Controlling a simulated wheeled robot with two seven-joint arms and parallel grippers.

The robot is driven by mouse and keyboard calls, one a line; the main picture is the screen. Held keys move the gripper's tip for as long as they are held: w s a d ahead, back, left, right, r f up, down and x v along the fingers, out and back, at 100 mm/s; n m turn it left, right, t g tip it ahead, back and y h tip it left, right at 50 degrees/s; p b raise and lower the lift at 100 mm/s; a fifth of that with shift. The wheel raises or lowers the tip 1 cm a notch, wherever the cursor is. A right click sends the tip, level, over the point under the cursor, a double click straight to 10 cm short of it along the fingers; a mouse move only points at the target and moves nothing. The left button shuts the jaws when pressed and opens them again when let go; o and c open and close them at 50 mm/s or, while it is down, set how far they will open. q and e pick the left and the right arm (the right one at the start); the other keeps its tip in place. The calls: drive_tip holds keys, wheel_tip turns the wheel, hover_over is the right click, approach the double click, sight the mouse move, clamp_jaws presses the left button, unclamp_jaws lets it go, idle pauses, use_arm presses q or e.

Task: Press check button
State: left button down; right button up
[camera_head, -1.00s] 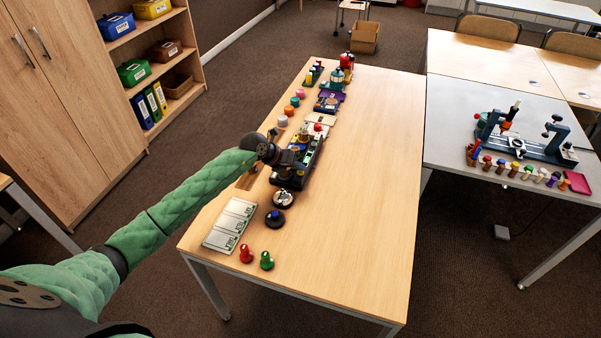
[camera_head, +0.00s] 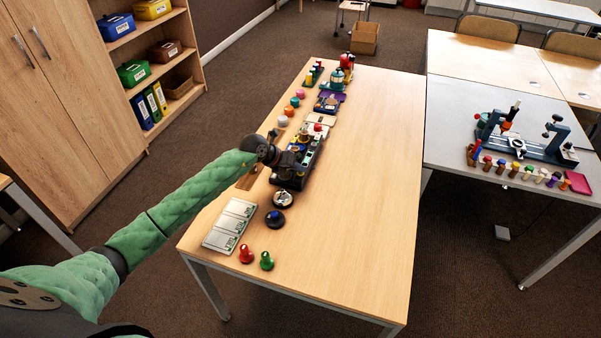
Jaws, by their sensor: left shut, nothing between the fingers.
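My left gripper (camera_head: 296,168) is shut and empty. It points away from me over the near end of a dark device (camera_head: 311,158) with small coloured parts on top. I cannot tell whether it touches the device. A round black piece with a blue top (camera_head: 275,218) and a round black piece with a pale top (camera_head: 283,198) stand just nearer to me. A red knob-like piece (camera_head: 246,254) and a green one (camera_head: 267,261) stand at the near end. No label shows which of these is the check button. My right gripper is not in view.
These things stand along the left side of a wooden table (camera_head: 365,190), whose right half is clear. White cards (camera_head: 230,225) lie at the near left edge. Coloured pieces (camera_head: 295,101) and a purple tray (camera_head: 329,102) stand farther back. A grey table (camera_head: 450,125) stands at the right.

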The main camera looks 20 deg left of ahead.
sight(298, 174)
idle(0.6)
use_arm(q)
drive_tip(key=shift+r+p, duration=0.45)
drive_tip(key=shift+r, duration=0.35)
drive_tip(key=shift+r+p, duration=1.35)
drive_tip(key=shift+r, duration=1.15)
